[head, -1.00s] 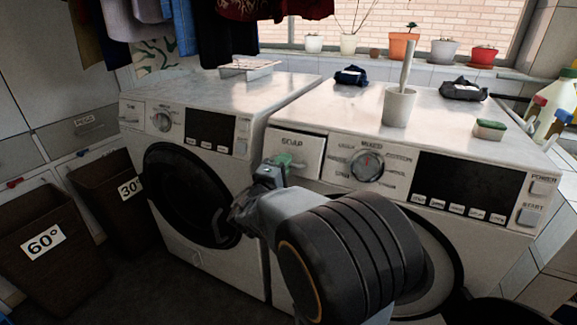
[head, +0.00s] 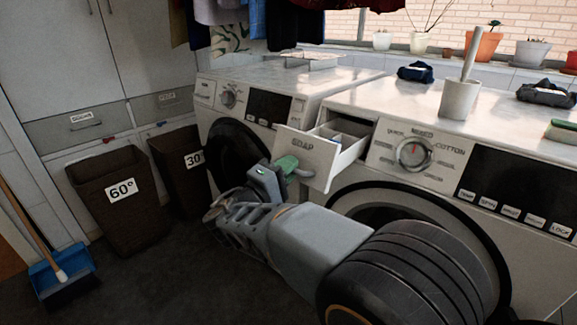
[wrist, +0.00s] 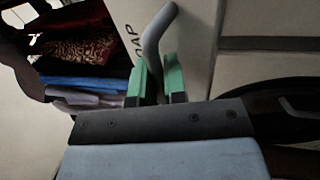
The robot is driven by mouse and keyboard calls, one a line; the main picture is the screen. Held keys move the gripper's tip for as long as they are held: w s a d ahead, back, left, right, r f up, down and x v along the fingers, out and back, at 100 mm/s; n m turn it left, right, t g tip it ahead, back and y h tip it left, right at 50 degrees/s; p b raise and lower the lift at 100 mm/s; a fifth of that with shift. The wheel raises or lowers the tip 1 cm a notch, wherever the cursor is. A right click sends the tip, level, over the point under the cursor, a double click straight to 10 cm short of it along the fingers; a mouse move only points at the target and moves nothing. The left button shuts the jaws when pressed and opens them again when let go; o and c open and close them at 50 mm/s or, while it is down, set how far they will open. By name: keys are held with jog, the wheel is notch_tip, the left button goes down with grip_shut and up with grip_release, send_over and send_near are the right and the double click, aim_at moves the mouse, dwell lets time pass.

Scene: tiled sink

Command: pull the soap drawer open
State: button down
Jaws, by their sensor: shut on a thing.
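The soap drawer (head: 305,158) is a white drawer marked SOAP at the top left of the right-hand washing machine (head: 430,185). It stands well out of its slot, and its inner compartments show from above. My gripper (head: 288,163) is at the lower part of the drawer front, with green fingertips shut on the grey drawer handle (head: 304,172). In the wrist view the green fingers (wrist: 159,82) sit on either side of the bent grey handle (wrist: 152,40), against the white front with part of its lettering showing.
A second washing machine (head: 225,115) stands to the left, close to the drawer. Brown laundry bins marked 60° (head: 118,215) and 30° (head: 178,175) stand on the floor at left. A white cup with a stick (head: 459,100) stands on the right machine's top.

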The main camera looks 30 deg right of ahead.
jog(key=shift+s+a, duration=0.1)
dwell(0.3)
jog(key=c, duration=1.5)
grip_release()
jog(key=p+v, duration=0.1)
jog(key=v, duration=1.2)
jog(key=shift+a+f, duration=0.1)
jog(key=shift+a, duration=0.3)
